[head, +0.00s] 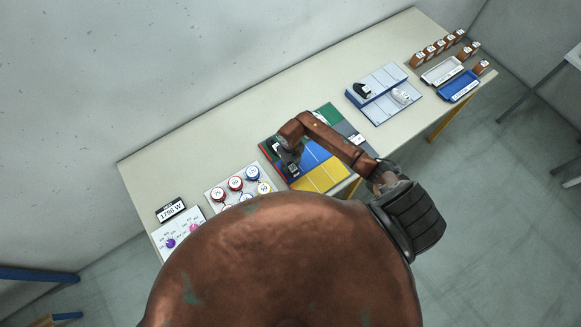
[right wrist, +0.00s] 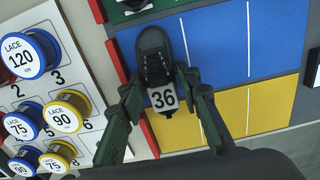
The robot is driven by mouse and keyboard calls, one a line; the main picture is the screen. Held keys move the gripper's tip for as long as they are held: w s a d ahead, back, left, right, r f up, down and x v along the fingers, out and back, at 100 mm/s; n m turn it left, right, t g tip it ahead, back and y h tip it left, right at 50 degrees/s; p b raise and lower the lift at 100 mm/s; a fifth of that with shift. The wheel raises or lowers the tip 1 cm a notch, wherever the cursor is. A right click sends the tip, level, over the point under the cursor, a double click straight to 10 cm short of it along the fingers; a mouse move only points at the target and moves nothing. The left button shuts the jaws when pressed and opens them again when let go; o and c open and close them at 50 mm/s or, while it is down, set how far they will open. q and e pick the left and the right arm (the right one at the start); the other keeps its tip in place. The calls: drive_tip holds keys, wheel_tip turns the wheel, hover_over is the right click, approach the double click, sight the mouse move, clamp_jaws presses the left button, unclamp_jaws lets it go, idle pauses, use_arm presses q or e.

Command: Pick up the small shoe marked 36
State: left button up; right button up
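The small black shoe marked 36 (right wrist: 154,55) is in the right wrist view, with its white number tag (right wrist: 163,97) towards me. It lies over the blue and yellow areas of the sorting board (right wrist: 222,40). My right gripper (right wrist: 158,80) has its two fingers on either side of the shoe's tag end. A gap shows at the left finger; the right finger is very close to the tag. In the head view my right gripper (head: 286,148) is low over the board's left part, and the arm partly hides the shoe there. My left gripper is not in view.
A panel of lace spools (right wrist: 66,112) stands left of the board. A display reading 1796 W (head: 171,210) is farther left. On the right are a blue-grey board with shoes (head: 384,88), a white tray (head: 443,70), a blue tray (head: 459,86) and brown boxes (head: 437,46).

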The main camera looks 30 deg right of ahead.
drive_tip(key=c, duration=0.6)
